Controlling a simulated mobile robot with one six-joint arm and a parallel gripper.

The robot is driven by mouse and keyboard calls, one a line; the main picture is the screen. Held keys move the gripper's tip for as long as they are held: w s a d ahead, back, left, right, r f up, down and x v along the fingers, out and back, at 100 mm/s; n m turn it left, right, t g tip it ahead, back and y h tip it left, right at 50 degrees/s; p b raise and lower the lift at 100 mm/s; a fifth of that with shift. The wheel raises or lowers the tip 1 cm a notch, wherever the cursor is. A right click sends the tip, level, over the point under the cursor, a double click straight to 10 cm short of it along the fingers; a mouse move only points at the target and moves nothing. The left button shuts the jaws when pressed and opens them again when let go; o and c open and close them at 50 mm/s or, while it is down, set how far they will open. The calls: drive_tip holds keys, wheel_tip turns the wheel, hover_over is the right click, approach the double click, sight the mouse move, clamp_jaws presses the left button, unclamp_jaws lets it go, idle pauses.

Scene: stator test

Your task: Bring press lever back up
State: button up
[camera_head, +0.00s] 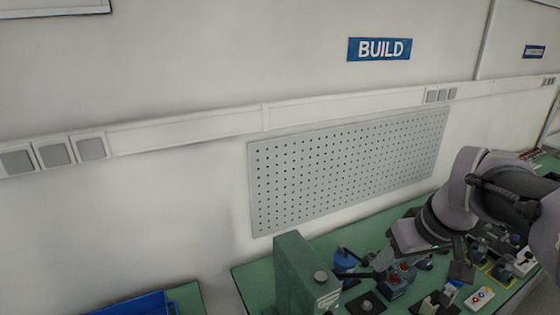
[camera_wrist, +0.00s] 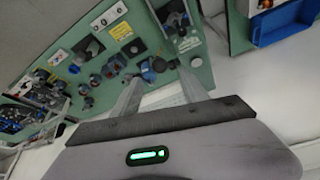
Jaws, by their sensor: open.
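The green press housing (camera_head: 296,272) stands at the near left end of the bench in the head view, with a round grey knob on its face. I cannot clearly make out its lever there. A blue part with a dark round knob (camera_wrist: 158,66) lies beyond the fingertips. A dark mechanism (camera_wrist: 174,16) shows at the top; I cannot tell whether it belongs to the press.
The green bench (camera_head: 252,274) carries many small fixtures to the right, including a white box with coloured buttons (camera_head: 480,298). A blue bin (camera_head: 135,305) sits on a separate table at lower left. A perforated board (camera_head: 345,170) hangs on the wall behind.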

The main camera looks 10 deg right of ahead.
sight(375, 278)
drive_tip(key=b+x, duration=0.2)
drive_tip(key=x, duration=1)
drive_tip(key=shift+w+d+f, duration=0.1)
drive_tip(key=shift+w+f, duration=0.05)
clamp_jaws()
idle(0.8)
